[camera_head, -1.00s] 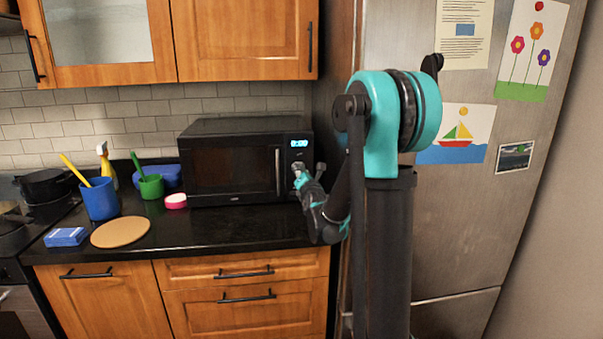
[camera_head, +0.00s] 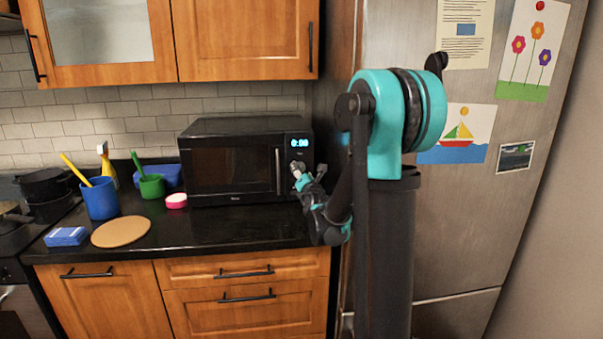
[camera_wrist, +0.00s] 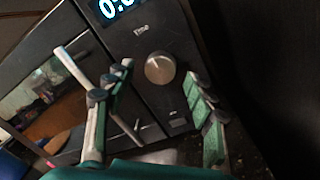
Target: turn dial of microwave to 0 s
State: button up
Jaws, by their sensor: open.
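The black microwave (camera_head: 230,163) stands on the counter with its door closed. Its lit blue display (camera_head: 299,142) appears to read 0:00 in the head view, and it is partly cut off at the top of the wrist view (camera_wrist: 117,8). The round silver dial (camera_wrist: 160,68) is below the display on the control panel. My gripper (camera_head: 299,170) is at the panel, hiding the dial in the head view. In the wrist view my gripper (camera_wrist: 157,78) is open, its fingers on either side of the dial, with no clear contact visible.
The microwave's vertical door handle (camera_head: 278,171) is just left of my gripper. The steel fridge (camera_head: 470,220) stands close on the right. A pink-and-white round container (camera_head: 176,201), a round tan board (camera_head: 121,232) and a blue cup (camera_head: 100,199) are on the counter to the left.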

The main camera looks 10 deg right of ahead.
jog(key=s, duration=1.1)
jog(key=shift+d+f, duration=0.25)
